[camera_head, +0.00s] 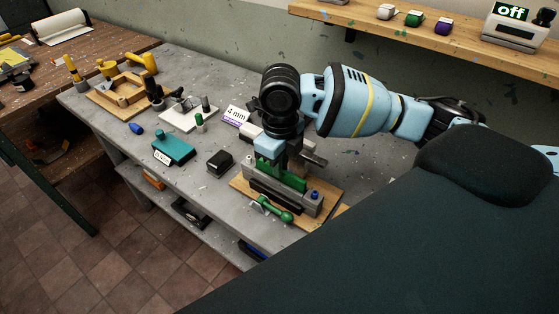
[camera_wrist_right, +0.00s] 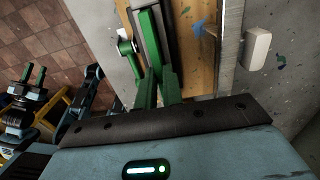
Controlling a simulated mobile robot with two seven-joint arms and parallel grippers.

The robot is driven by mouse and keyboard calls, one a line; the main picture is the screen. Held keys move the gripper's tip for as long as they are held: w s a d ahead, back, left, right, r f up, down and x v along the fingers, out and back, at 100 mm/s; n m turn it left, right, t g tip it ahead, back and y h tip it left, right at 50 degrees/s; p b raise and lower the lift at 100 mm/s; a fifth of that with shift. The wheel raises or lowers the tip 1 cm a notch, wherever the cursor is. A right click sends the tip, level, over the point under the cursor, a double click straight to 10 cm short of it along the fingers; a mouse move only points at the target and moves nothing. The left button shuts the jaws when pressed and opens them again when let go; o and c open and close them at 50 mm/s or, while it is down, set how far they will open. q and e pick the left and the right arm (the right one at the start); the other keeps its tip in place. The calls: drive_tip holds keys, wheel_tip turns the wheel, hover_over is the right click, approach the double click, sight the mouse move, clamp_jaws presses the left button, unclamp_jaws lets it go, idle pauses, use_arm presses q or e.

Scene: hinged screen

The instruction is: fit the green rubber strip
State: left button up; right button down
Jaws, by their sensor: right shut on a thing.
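My right gripper (camera_head: 284,172) reaches down over a grey metal fixture (camera_head: 311,204) on a wooden board (camera_head: 240,187). It is shut on the green rubber strip (camera_head: 292,181), which lies along the fixture. In the right wrist view the strip (camera_wrist_right: 150,38) runs up from between the dark green fingers (camera_wrist_right: 158,92). Whether the strip is seated in the fixture is hidden by the gripper. A green-handled tool (camera_head: 272,210) lies at the fixture's front; it also shows in the wrist view (camera_wrist_right: 126,47). My left gripper (camera_wrist_right: 33,73) shows small in the wrist view, its fingers apart and empty.
A black block (camera_head: 219,162), a teal block (camera_head: 174,149) and a 4 mm card (camera_head: 236,115) stand left of the board on the grey bench (camera_head: 195,188). A wooden tray (camera_head: 122,93) is farther left. A shelf (camera_head: 440,45) with an "off" display (camera_head: 512,22) is on the wall.

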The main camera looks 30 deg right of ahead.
drive_tip(key=shift+f, duration=0.4)
drive_tip(key=c, duration=1.5)
unclamp_jaws()
drive_tip(key=shift+o, duration=0.2)
drive_tip(key=shift+r, duration=3.9)
drive_tip(key=shift+a, duration=0.1)
